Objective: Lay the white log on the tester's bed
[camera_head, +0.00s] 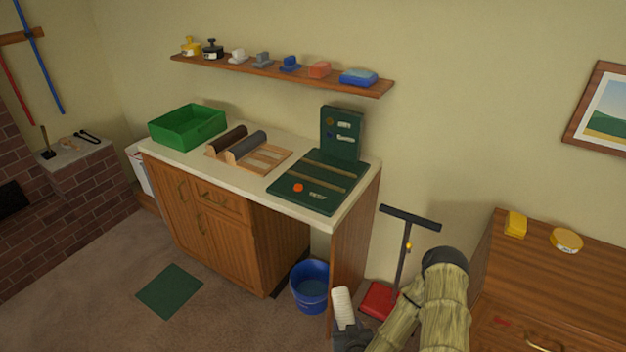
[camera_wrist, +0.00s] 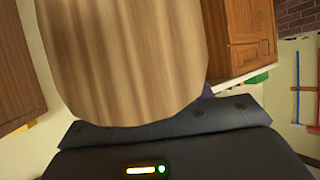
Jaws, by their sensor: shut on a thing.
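The white log (camera_head: 343,307) is upright in my gripper (camera_head: 347,333), low at the bottom of the head view, in front of the counter's right end. In the wrist view a pale, grained log (camera_wrist: 125,60) fills the upper middle, close to the dark gripper body (camera_wrist: 170,130); the fingertips are hidden there. The tester is dark green. Its flat bed (camera_head: 310,172), with two wooden rails and an orange knob, lies on the counter's right part, and its upright panel (camera_head: 342,123) stands behind. The bed has no log on it. My gripper is below and right of it, well apart.
On the counter (camera_head: 148,154), a wooden rack (camera_head: 273,157) holds a brown log (camera_head: 228,138) and a grey log (camera_head: 247,148); a green bin (camera_head: 187,127) stands left. A blue bucket (camera_head: 310,287) and a red-based stand (camera_head: 380,300) are on the floor. A wooden cabinet (camera_head: 560,285) stands right.

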